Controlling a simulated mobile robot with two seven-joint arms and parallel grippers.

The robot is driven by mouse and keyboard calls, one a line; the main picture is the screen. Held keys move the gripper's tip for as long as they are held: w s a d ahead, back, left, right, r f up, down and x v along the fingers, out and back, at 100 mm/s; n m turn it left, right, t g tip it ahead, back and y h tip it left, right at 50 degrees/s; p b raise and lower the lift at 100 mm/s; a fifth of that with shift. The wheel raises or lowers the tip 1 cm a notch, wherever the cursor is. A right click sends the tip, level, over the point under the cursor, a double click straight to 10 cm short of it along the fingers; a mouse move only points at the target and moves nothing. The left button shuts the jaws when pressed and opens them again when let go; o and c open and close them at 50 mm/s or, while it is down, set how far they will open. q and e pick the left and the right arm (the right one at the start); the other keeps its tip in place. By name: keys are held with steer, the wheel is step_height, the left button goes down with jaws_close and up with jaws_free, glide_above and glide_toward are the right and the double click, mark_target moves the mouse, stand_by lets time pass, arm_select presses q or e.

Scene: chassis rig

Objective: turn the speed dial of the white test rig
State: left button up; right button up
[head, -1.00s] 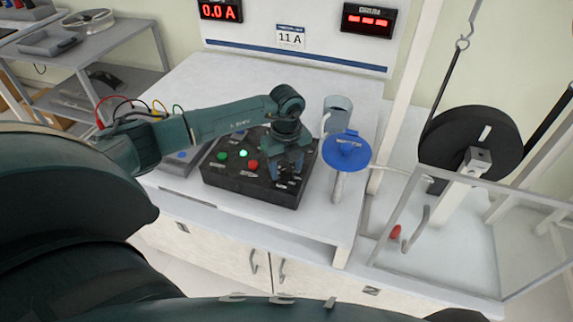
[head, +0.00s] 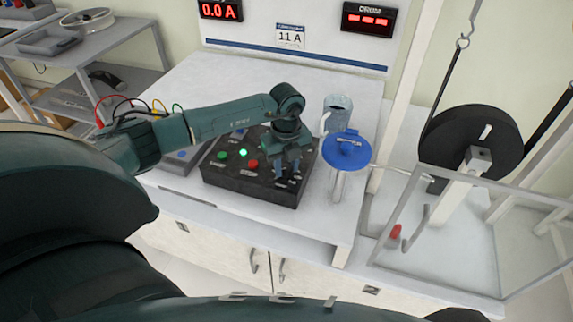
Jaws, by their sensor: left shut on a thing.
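The white test rig has a dark control box (head: 228,178) on its white bench top. The box bears a green button (head: 222,155), a lit green lamp (head: 243,152) and a red button (head: 252,163). My left gripper (head: 286,178) points down at the right part of this box, with its fingers shut on the speed dial. The fingers hide most of the dial, so its setting cannot be read. My right gripper is not in view.
Farther right are a black drum (head: 465,143) and a clear guard (head: 455,245). Red displays (head: 220,11) hang at the back.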

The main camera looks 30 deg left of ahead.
arm_select(q)
steer(key=shift+m+b, duration=0.45)
steer(key=shift+m, duration=0.55)
steer(key=m+b, duration=0.1)
steer(key=m, duration=0.2)
steer(key=shift+f+m, duration=0.1)
steer(key=shift+m, duration=0.2)
steer(key=m+b, duration=0.1)
steer(key=m, duration=0.1)
steer(key=shift+m+b, duration=0.3)
steer(key=m+b, duration=0.1)
steer(key=m, duration=0.1)
steer(key=shift+m, duration=0.4)
steer(key=m+b, duration=0.2)
steer(key=m, duration=0.2)
steer(key=shift+m+b, duration=0.3)
steer(key=shift+m, duration=0.8)
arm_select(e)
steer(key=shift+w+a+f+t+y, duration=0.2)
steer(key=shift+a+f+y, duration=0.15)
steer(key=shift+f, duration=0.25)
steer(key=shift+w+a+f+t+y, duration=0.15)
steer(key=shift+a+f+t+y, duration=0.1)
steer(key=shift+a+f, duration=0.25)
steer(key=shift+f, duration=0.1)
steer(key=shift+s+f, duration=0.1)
arm_select(q)
steer(key=o, duration=1)
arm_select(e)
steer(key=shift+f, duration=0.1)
